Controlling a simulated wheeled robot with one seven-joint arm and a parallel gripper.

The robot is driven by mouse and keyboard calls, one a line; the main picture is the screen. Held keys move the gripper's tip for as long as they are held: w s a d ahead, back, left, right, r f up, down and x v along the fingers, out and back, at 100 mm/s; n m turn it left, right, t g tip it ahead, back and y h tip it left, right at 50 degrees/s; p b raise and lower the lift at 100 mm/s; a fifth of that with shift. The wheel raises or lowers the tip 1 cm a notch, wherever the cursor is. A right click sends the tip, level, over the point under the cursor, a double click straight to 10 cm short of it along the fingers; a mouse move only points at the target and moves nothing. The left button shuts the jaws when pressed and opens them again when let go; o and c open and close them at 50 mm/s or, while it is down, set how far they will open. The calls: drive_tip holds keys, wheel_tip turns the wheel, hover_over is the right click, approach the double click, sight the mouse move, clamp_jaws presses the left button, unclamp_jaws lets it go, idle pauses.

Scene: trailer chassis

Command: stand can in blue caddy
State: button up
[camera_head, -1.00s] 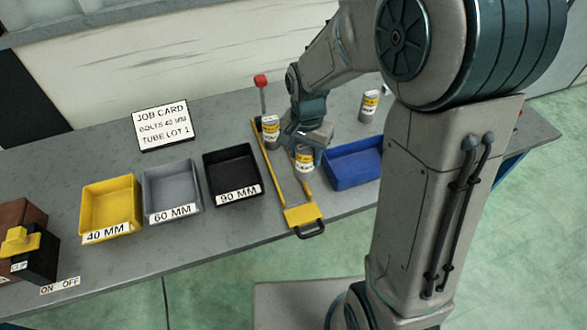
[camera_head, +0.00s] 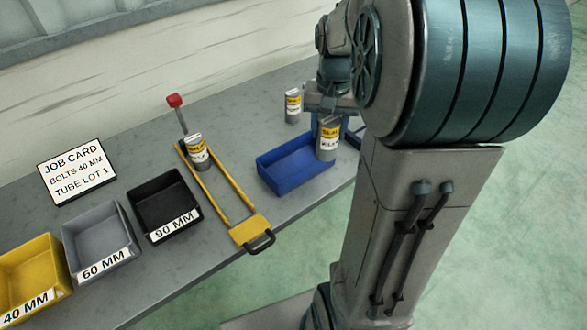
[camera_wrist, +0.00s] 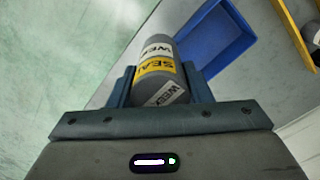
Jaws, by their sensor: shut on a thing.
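My gripper (camera_head: 335,108) is shut on a grey can (camera_head: 328,140) with a yellow and white label. In the wrist view the can (camera_wrist: 158,72) sits between the two fingers, its label reading "SEAL" and "WELD". The blue caddy (camera_head: 281,181) is an open-topped box on the bench. In the head view the held can overlaps the caddy's right end; in the wrist view the caddy (camera_wrist: 228,38) lies beyond and to the right of the can. Whether the can's base is over the caddy floor is hard to tell.
A similar can (camera_head: 197,155) stands in the yellow-framed carrier (camera_head: 248,229) by a red-topped post (camera_head: 175,101). Another can (camera_head: 293,107) stands behind the caddy. Black (camera_head: 161,208), grey (camera_head: 98,241) and yellow (camera_head: 30,275) bins and a job card (camera_head: 77,172) lie left.

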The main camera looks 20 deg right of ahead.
drive_tip(key=shift+w+a+f+p, duration=0.35)
drive_tip(key=shift+w+a+f, duration=0.7)
drive_tip(key=shift+a+f, duration=0.65)
drive_tip(key=shift+w+a+f+p, duration=0.4)
drive_tip(key=shift+w+a+f, duration=0.8)
drive_tip(key=shift+f, duration=0.75)
drive_tip(key=shift+w+a+f+p, duration=0.35)
drive_tip(key=shift+w+a+f, duration=0.5)
drive_tip(key=shift+a+f, duration=0.9)
drive_tip(key=shift+f, duration=0.1)
drive_tip(key=shift+f, duration=0.2)
drive_tip(key=o, duration=1.2)
drive_tip(key=shift+r, duration=0.1)
drive_tip(key=shift+c, duration=0.2)
drive_tip(key=shift+r, duration=0.1)
wheel_tip(320, 180, up, 11)
drive_tip(key=s+a+r+n+t, duration=0.1)
drive_tip(key=s+n, duration=0.2)
drive_tip(key=s, duration=0.6)
drive_tip(key=s+a+r+n+t, duration=0.1)
drive_tip(key=s+n+t, duration=0.1)
drive_tip(key=s, duration=0.8)
drive_tip(key=shift+a+r+n, duration=0.15)
drive_tip(key=shift+a+n, duration=0.25)
